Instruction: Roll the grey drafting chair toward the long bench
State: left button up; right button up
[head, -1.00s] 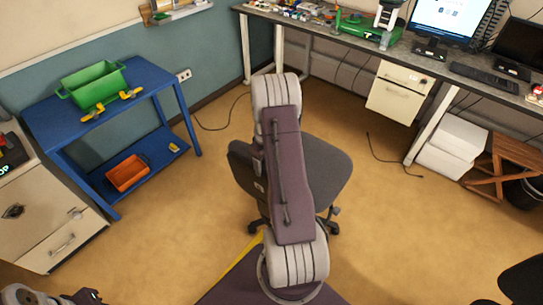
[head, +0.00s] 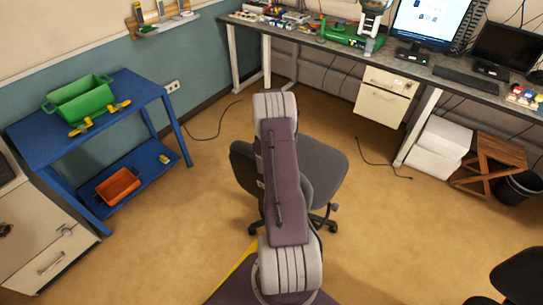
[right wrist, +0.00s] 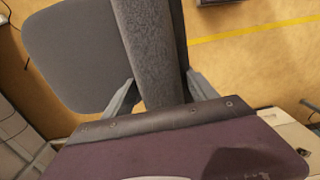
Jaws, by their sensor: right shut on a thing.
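The grey drafting chair (head: 322,172) stands on the floor in the middle of the head view, with its dark wheeled base partly showing below the seat. My right arm covers part of its backrest. In the right wrist view the seat (right wrist: 75,50) is at the upper left. My right gripper (right wrist: 162,96) is shut on the backrest's upright edge (right wrist: 150,40), one finger on each side. The long bench (head: 345,50) runs along the back wall, beyond the chair, with floor between them. My left gripper is not in view.
A blue cart (head: 50,150) with a green bin (head: 80,100) and an orange bin (head: 118,187) stands left. A drawer unit (head: 386,96) hangs under the bench. White boxes (head: 440,143) and a wooden stool (head: 492,165) stand right. A cable (head: 380,167) lies on the floor.

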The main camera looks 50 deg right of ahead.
jog(key=d, duration=0.8)
jog(key=shift+w+d+r, duration=0.15)
jog(key=shift+w+d, duration=0.05)
jog(key=shift+w, duration=0.1)
